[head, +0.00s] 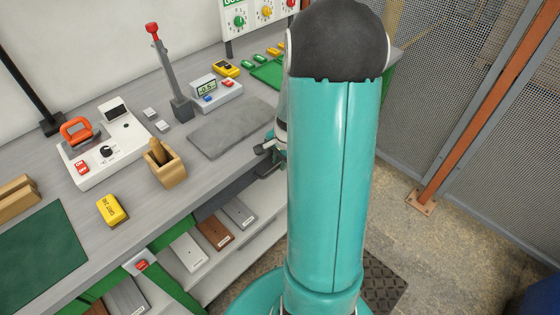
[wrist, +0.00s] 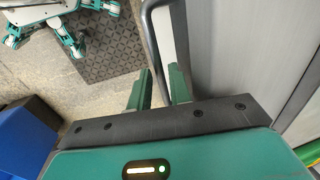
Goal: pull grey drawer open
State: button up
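The grey drawer's front (head: 232,190) shows as a dark strip under the bench edge, partly hidden by my arm. In the wrist view a light grey panel (wrist: 225,45), apparently the drawer's front, fills the right side. A dark bent bar handle (wrist: 150,35) runs along it. My gripper (wrist: 161,85) has its two green fingers apart, one on each side of the handle bar. A gap shows between the fingers, and I see no clear grip on the bar. In the head view my gripper (head: 268,152) is at the bench's front edge, mostly behind my arm.
The bench top holds a grey mat (head: 232,128), a wooden box (head: 166,168), a yellow block (head: 112,209) and a meter (head: 215,93). Boards lie on a lower shelf (head: 210,268). A mesh fence (head: 440,80) stands at right. Open floor (head: 450,255) lies before the bench.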

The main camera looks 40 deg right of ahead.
jog(key=shift+f, duration=0.15)
grip_shut()
